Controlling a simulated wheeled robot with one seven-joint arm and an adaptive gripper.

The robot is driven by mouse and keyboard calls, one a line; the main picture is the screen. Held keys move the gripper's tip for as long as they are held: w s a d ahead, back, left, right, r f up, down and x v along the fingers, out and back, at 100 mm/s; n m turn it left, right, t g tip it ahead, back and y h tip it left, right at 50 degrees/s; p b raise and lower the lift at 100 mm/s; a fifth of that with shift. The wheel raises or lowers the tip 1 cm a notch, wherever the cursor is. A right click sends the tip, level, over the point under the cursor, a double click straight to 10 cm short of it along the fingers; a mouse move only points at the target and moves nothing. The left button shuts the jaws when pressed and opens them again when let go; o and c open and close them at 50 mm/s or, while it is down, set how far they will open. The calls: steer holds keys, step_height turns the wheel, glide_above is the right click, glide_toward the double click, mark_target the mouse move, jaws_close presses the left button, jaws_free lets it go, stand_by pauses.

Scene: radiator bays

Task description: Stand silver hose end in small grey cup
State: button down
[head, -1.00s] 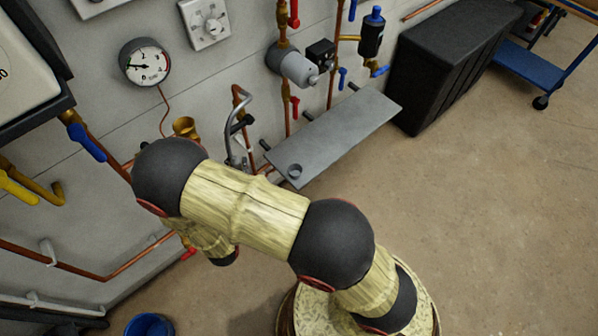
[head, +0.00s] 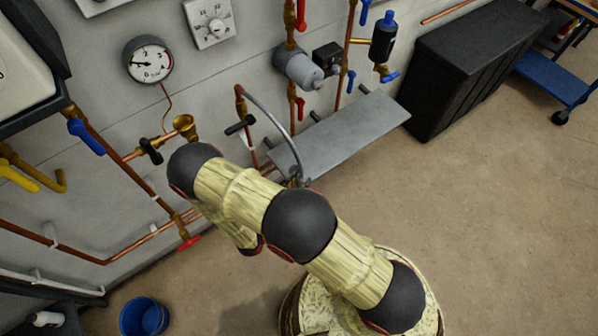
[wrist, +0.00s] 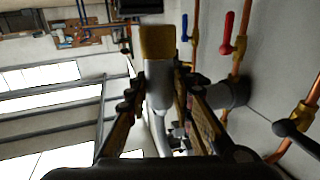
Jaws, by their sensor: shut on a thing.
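The silver hose (head: 272,120) arcs from a copper pipe on the wall down to the near left corner of the grey shelf (head: 340,135). In the wrist view my gripper (wrist: 160,100) is shut on the silver hose end (wrist: 158,80), which shows a brass-coloured part at the far side. In the head view my arm hides my gripper.
Copper pipes with a brass funnel (head: 185,125) and a black-handled valve (head: 150,150) are left of the shelf. A grey pump (head: 298,66) is on the wall above it. A black chest (head: 470,75) stands to the right.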

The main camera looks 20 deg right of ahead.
steer(key=shift+w+d+f+b, duration=0.4)
steer(key=shift+w+f+b, duration=0.3)
steer(key=shift+w+f, duration=1.45)
steer(key=shift+w+d+f+b, duration=0.35)
steer(key=shift+w+f+b, duration=0.35)
steer(key=shift+w+f, duration=1.5)
steer(key=shift+w+d+f+b, duration=0.4)
steer(key=shift+w+f+b, duration=0.3)
steer(key=shift+w+f, duration=1.45)
steer(key=shift+w, duration=0.15)
steer(key=shift+f+b, duration=0.2)
steer(key=shift+b, duration=0.15)
steer(key=c, duration=1.5)
jaws_free()
steer(key=shift+c, duration=0.2)
steer(key=shift+a+r+p, duration=0.1)
steer(key=shift+r+p, duration=0.4)
steer(key=shift+p, duration=0.05)
steer(key=v, duration=1.2)
steer(key=shift+p, duration=0.35)
